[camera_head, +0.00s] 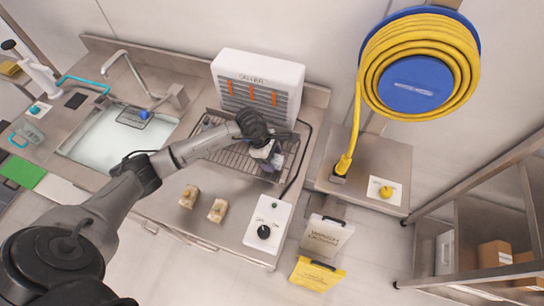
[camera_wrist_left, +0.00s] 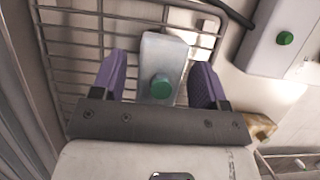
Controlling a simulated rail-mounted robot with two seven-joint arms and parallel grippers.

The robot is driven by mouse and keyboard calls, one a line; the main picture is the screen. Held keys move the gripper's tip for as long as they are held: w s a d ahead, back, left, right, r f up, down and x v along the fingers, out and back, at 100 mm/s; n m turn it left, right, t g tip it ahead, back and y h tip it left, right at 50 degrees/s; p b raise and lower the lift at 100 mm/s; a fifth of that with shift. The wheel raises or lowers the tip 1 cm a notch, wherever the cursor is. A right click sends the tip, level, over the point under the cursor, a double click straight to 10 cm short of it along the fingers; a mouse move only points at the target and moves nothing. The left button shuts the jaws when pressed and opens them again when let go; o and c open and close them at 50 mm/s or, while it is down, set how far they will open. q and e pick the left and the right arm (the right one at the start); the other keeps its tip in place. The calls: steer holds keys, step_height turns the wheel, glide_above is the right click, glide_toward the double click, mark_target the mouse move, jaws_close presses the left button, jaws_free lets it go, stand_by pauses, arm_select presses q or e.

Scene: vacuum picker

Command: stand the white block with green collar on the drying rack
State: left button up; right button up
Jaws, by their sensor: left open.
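The drying rack (camera_head: 228,152) is a wire grid in a tray on the counter, below a white vented unit. My left gripper (camera_head: 268,160) is over its right part. In the left wrist view its two purple fingers (camera_wrist_left: 160,64) are open, one on each side of a whitish block (camera_wrist_left: 163,54) with a round green part. Gaps show between the block and both fingers. The block is over the rack's wires, but I cannot tell whether it rests on them. The gripper hides most of it in the head view. My right gripper is not in view.
The white vented unit (camera_head: 258,80) with orange strips stands behind the rack. A control box (camera_head: 268,225) with a black knob is at the front right. Two beige blocks (camera_head: 188,196) (camera_head: 217,210) sit on the counter in front. A sink (camera_head: 110,140) is at left.

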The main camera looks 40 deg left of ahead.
arm_select(q)
steer(key=shift+r, duration=0.15)
steer(key=v, duration=1.2)
